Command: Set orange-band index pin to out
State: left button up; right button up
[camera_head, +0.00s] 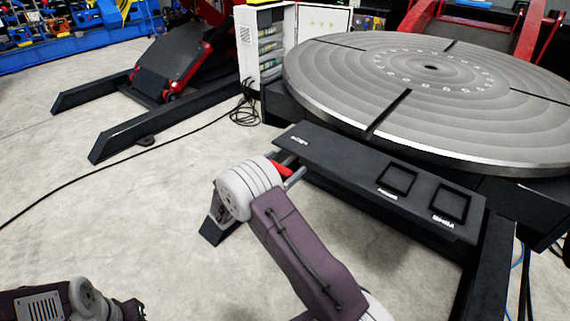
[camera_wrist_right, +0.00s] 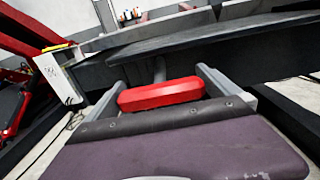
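A red handle block (camera_wrist_right: 160,94) lies between the two fingers of my right gripper (camera_wrist_right: 162,82) in the right wrist view. A short grey shaft (camera_wrist_right: 159,69) shows behind it, toward the dark positioner frame. The fingers are wide apart; the block's left end is close to the left finger, and a narrow gap shows at its right end. In the head view the red handle (camera_head: 282,169) shows partly behind my right gripper (camera_head: 290,172), at the left end of the black panel (camera_head: 340,163). No orange band can be made out. My left gripper is out of view.
The large round grey turntable (camera_head: 450,95) overhangs just behind the panel. A white cabinet (camera_head: 262,50) stands to the left of it, with a black cable (camera_head: 150,140) across the floor. The concrete floor at left is mostly clear.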

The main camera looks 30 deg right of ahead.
jog(key=shift+s+a, duration=0.1)
jog(key=shift+a, duration=0.25)
jog(key=p+v, duration=0.1)
jog(key=v, duration=0.7)
jog(key=shift+a, duration=0.15)
jog(key=shift+s, duration=0.1)
